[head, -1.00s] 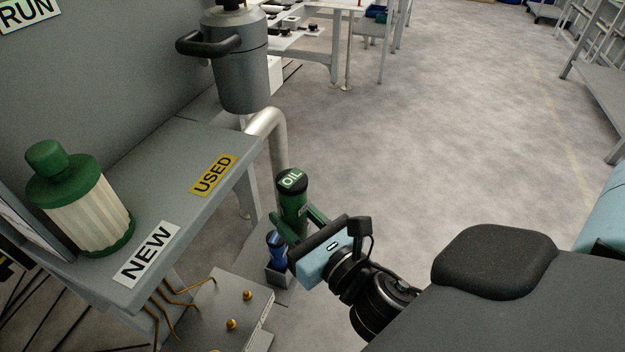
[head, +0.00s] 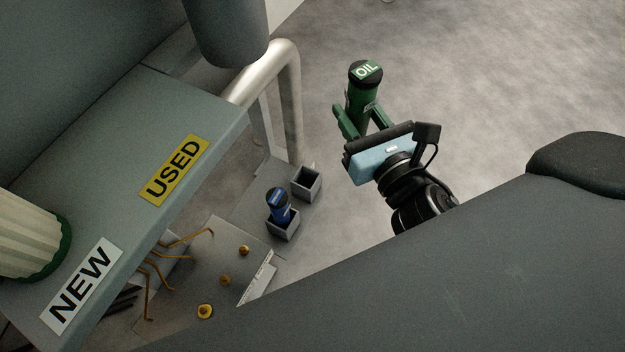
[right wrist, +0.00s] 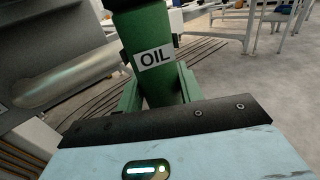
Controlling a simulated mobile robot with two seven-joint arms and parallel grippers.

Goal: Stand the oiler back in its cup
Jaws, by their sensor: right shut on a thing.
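The oiler (head: 362,95) is a green cylinder with a black top and an OIL label. My right gripper (head: 366,122) is shut on it and holds it roughly upright, to the right of the cups. In the right wrist view the oiler (right wrist: 150,35) stands between the green fingers (right wrist: 160,92); its lower end is hidden by the gripper. An empty square grey cup (head: 306,184) sits on a low grey plate. A second cup (head: 284,228) beside it, nearer me, holds a blue bottle (head: 278,203). My left gripper is not in view.
A grey shelf (head: 120,160) with USED and NEW labels stands at left, with a pale ribbed filter (head: 30,235). A thick pale pipe (head: 285,75) rises behind the cups. A grey block with brass knobs (head: 225,279) lies nearer me. Open floor (head: 480,90) is at right.

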